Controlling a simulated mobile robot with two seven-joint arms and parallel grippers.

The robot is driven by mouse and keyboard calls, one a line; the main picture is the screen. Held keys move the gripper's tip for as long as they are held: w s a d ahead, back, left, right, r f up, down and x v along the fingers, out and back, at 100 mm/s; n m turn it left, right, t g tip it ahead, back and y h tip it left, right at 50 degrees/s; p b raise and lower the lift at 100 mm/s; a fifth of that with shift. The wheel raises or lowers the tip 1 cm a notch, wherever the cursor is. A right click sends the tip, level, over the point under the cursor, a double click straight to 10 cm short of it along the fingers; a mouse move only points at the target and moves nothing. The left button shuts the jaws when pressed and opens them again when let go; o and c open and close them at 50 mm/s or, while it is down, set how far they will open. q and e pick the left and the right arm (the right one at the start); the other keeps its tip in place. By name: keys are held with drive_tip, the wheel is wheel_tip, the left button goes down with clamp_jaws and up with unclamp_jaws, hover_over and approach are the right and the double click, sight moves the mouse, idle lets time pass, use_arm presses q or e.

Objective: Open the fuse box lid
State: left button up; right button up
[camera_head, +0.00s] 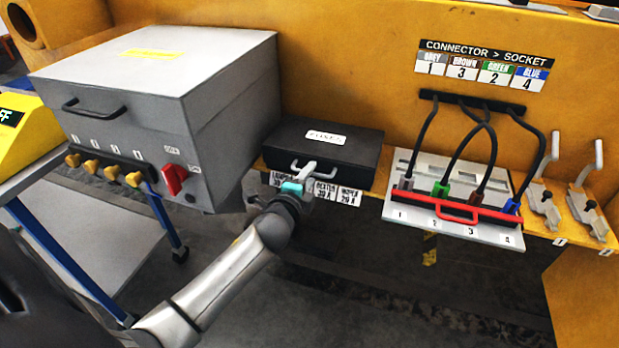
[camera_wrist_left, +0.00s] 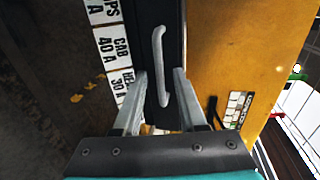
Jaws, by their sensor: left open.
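The fuse box (camera_head: 345,150) is a black case with a white label on its lid, and the lid is down. It stands on the yellow ledge in the middle of the head view. A pale bar handle (camera_wrist_left: 157,50) is on its dark front (camera_wrist_left: 139,35). My left gripper (camera_head: 305,171) is at the front of the box, by the handle. In the left wrist view its two fingers (camera_wrist_left: 158,90) are spread, with the lower end of the handle between them. They do not appear closed on it. My right gripper is not in view.
A large grey cabinet (camera_head: 150,75) with knobs and a red switch stands left of the box. A connector panel (camera_head: 455,232) with cables and a red bar is on the right, then two metal clamps (camera_head: 585,200). Rating labels (camera_head: 335,193) line the ledge below the box.

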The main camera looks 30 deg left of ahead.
use_arm(q)
drive_tip(key=shift+w, duration=0.25)
drive_tip(key=shift+c, duration=0.3)
clamp_jaws()
idle(1.0)
